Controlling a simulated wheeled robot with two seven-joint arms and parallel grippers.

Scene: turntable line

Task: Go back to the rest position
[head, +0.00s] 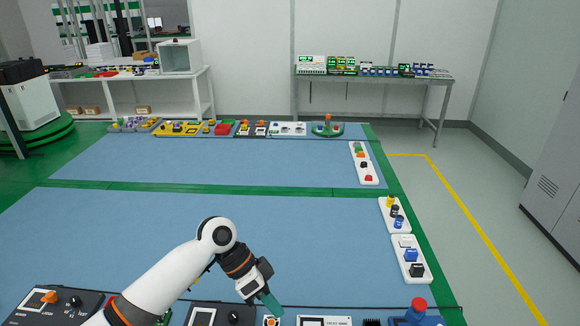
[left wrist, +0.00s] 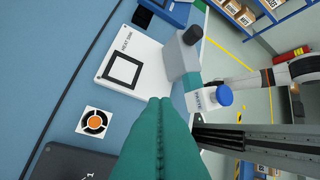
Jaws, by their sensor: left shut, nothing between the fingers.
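My left gripper (head: 268,300) hangs over the front strip of the blue bench top in the head view, its arm coming in from the bottom left. Its teal fingers (left wrist: 160,105) fill the lower middle of the left wrist view, pressed together with nothing between them. Below and ahead of them lie a white plate with a black square outline (left wrist: 124,62) and a small white tile with an orange-centred fan shape (left wrist: 94,122).
The blue bench top (head: 200,235) is mostly clear. A black panel with an orange knob (head: 60,300) and a red-topped blue box (head: 416,312) stand along the near edge. White trays of coloured parts (head: 410,260) line the right edge; more trays (head: 180,129) line the far edge.

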